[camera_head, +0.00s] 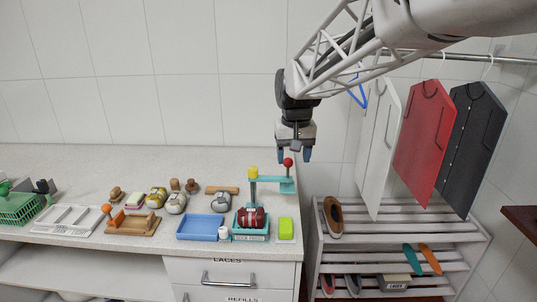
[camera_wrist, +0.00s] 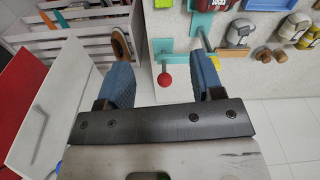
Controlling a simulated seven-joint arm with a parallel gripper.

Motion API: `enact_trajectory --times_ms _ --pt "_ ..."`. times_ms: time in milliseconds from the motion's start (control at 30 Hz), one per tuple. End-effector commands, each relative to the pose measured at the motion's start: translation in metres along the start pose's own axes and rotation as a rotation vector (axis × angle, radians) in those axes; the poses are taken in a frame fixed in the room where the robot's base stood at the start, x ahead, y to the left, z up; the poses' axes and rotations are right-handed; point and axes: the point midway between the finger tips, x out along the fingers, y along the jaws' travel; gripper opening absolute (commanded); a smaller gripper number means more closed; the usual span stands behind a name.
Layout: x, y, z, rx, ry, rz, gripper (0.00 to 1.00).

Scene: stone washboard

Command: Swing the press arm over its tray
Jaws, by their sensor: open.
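The sock press has an upright post with a yellow top (camera_head: 253,172) and a teal press arm (camera_head: 272,179) that points right, with a red ball knob (camera_head: 288,162) at its outer end. Its teal tray (camera_head: 250,238) lies in front of the post and holds a dark red rolled bundle (camera_head: 250,218). The press arm (camera_wrist: 170,57) is off to the side of the tray. My gripper (camera_head: 294,156) is open and empty, near the knob in the head view. In the wrist view, the red knob (camera_wrist: 164,80) appears between the two blue fingers; the remaining gap is hard to tell.
A blue tray (camera_head: 201,228) and white cup (camera_head: 223,233) stand left of the press, and a yellow-green block (camera_head: 286,228) right of it. Several rolled bundles lie behind. A slatted shoe rack (camera_head: 400,230) and hanging garments (camera_head: 425,140) are at the right.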

Motion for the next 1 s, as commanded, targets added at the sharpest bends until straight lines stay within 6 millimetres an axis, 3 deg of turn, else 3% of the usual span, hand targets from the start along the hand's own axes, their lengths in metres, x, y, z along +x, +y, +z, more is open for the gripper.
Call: enact_trajectory --times_ms 100,500,733,1000 --pt "0.009 -0.017 -0.03 -0.015 -0.015 -0.001 0.61" --pt "0.044 -0.075 -0.115 -0.06 -0.058 -0.001 0.61" --pt "0.059 -0.097 -0.142 -0.075 -0.071 0.0 0.61" --pt "0.062 -0.101 -0.147 -0.078 -0.075 0.0 0.61"
